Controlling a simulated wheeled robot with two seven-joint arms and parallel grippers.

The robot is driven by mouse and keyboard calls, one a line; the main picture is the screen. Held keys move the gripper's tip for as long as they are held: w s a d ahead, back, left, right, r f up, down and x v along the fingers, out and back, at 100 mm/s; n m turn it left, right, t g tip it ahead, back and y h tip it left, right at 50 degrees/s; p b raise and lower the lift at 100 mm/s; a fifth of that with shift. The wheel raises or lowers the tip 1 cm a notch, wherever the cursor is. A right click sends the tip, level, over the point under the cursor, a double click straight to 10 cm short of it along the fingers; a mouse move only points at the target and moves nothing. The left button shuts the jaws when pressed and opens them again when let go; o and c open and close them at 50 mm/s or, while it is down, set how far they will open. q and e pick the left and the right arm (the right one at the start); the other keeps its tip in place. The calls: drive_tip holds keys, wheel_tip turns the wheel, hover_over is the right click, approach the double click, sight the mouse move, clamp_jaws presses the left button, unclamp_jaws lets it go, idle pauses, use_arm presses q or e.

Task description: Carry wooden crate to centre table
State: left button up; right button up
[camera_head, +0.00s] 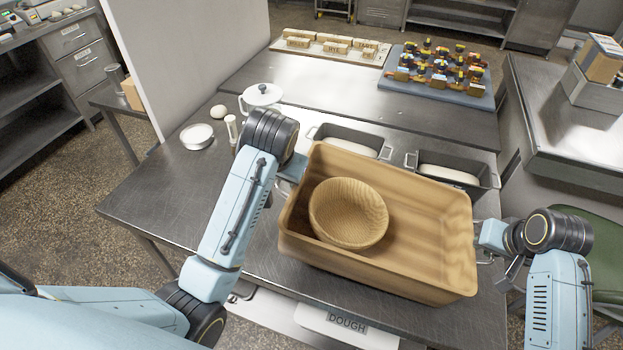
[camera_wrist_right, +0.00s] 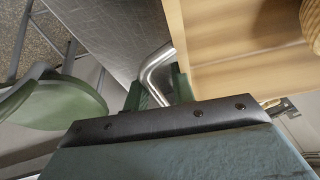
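The wooden crate (camera_head: 430,215) is a light-brown open box between my two arms, over the front of the steel table (camera_head: 150,200). A round wooden bowl (camera_head: 348,213) sits inside it, toward the left. My right gripper (camera_head: 488,238) is at the crate's right end. In the right wrist view its green finger pads (camera_wrist_right: 160,90) lie on both sides of a bent metal handle (camera_wrist_right: 152,72) beside the crate wall (camera_wrist_right: 215,45). My left gripper (camera_head: 291,168) is at the crate's left end, its fingertips mostly hidden. Whether the crate touches the table is unclear.
Behind the crate are two dough tins (camera_head: 345,140) (camera_head: 447,176). A lidded white pot (camera_head: 262,96) and a white dish (camera_head: 197,136) stand left. A green seat (camera_head: 590,240) is at right.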

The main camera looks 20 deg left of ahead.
use_arm(q)
drive_tip(key=shift+d, duration=0.5)
use_arm(e)
drive_tip(key=shift+o, duration=0.8)
drive_tip(key=shift+a+r, duration=0.25)
drive_tip(key=shift+a, duration=0.3)
drive_tip(key=shift+o, duration=1)
drive_tip(key=shift+d+v, duration=0.15)
drive_tip(key=shift+v, duration=1.8)
drive_tip(key=shift+d+v, duration=0.1)
drive_tip(key=shift+v, duration=1.9)
drive_tip(key=shift+r+p, duration=0.95)
drive_tip(key=shift+p, duration=0.1)
drive_tip(key=shift+d+r+p, duration=0.2)
drive_tip(key=shift+r+p, duration=0.65)
use_arm(q)
drive_tip(key=a, duration=0.6)
drive_tip(key=shift+a, duration=0.3)
use_arm(e)
drive_tip(key=shift+d+r, duration=0.1)
drive_tip(key=shift+r, duration=0.05)
